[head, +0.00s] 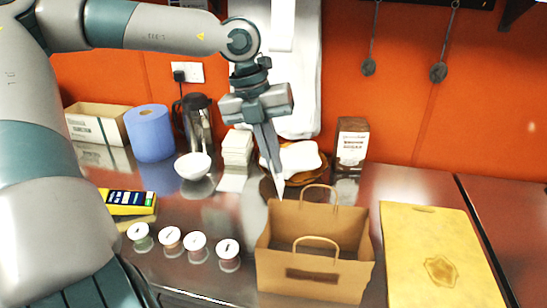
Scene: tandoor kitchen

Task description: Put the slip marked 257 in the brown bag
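The brown bag (315,270) stands upright and open at the front centre of the counter, with two loop handles. My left gripper (279,186) points down over the bag's back left corner, its long fingers close together. Its tips are pale, and I cannot tell whether a thin slip is between them. No number 257 can be read in this view. A white sheet (232,183) lies flat in front of a white stack (237,148), left of the gripper. The inside of the bag is mostly hidden by its front wall. My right gripper is not in view.
Behind are a white bowl (193,166), blue roll (149,135), dark-topped jug (195,122), cardboard box (95,123) and brown sugar packet (351,145). A yellow device (131,199) lies left.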

